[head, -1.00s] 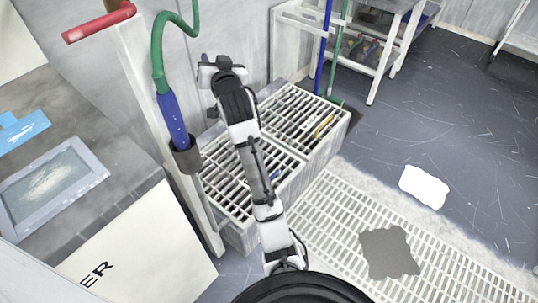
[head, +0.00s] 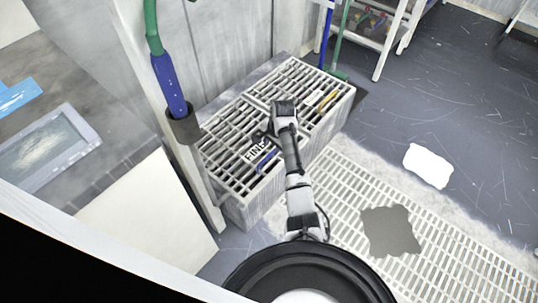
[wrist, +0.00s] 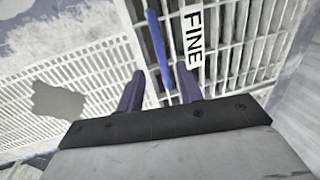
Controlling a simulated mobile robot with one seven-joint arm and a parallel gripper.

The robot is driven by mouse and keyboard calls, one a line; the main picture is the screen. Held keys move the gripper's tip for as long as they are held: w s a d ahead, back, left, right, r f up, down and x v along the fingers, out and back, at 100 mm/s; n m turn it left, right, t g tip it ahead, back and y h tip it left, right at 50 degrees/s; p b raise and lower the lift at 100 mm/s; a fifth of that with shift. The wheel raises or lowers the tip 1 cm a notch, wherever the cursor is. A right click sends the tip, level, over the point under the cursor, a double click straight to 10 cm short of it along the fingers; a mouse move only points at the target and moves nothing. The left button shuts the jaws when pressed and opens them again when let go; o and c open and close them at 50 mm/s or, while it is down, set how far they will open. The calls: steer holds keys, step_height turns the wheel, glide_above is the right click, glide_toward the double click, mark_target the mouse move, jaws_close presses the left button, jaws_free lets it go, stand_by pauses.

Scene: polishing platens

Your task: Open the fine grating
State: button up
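The fine grating (head: 222,174) is the nearer of two pale slatted grates on a stone-like trough, and it lies flat. Its white "FINE" label (head: 257,149) and a blue bar (head: 267,158) sit near its right side. In the wrist view the label (wrist: 193,38) is right of the blue bar (wrist: 158,48). My gripper (wrist: 160,90) is open, its two dark fingers apart, with the lower end of the blue bar showing between them. I cannot tell how far above the bar the fingers are. In the head view my wrist partly hides the fingers.
A second grating (head: 296,88) with a yellow bar (head: 328,98) adjoins behind. A post with a hose and blue nozzle (head: 170,85) stands left of the trough. A floor grate (head: 345,185) with a grey mat (head: 391,231) lies at right. A white shelf (head: 385,45) stands behind.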

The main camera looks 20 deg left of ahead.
steer(key=f, duration=0.2)
steer(key=a+f, duration=0.1)
steer(key=f, duration=0.1)
steer(key=f+b, duration=0.1)
steer(key=f, duration=0.1)
steer(key=shift+w+a+f, duration=0.15)
steer(key=shift+w+f, duration=0.1)
steer(key=shift+f, duration=0.15)
jaws_close()
